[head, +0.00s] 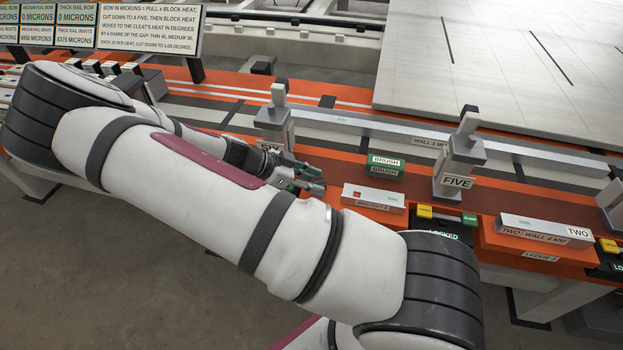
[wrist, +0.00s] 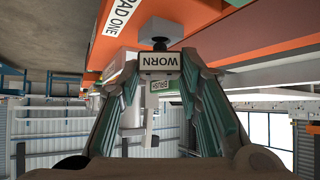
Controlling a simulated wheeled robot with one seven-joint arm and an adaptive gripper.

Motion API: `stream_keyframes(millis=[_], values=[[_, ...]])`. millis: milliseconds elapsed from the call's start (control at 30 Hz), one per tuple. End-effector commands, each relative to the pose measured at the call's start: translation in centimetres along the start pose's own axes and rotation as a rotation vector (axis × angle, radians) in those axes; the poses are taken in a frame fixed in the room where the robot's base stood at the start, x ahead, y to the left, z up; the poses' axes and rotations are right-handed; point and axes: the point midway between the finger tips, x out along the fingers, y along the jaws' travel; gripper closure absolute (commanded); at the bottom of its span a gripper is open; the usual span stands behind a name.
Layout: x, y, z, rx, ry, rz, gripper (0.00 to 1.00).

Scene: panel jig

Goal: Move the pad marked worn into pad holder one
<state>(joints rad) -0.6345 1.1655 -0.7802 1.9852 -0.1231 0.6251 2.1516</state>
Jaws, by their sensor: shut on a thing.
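My gripper (wrist: 163,72) is shut on the pad marked worn (wrist: 158,62), whose white label shows upside down between the fingertips in the wrist view. A black knob and a grey block show just beyond the label, against an orange surface. The orange part lettered PAD ONE (wrist: 124,18) is close by, at the upper left of the wrist view. I cannot tell whether the pad touches it. In the head view my gripper (head: 312,184) is low over the orange bench, beside the post marked SIX. My arm hides the bench in front of it, and the pad is not clear there.
A green brush block (head: 386,166) and a white labelled block (head: 373,198) stand right of my gripper. Post SIX (head: 275,128) is just behind it, post FIVE (head: 459,165) further right. A block marked TWO (head: 545,230) is on the right ledge. A long rail (head: 400,128) runs behind.

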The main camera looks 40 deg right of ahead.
Motion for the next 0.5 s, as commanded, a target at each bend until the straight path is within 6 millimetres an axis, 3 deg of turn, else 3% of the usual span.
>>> stream_keyframes(millis=[500], values=[[0.75,0.02,0.94,0.000,0.001,0.001,1.00]])
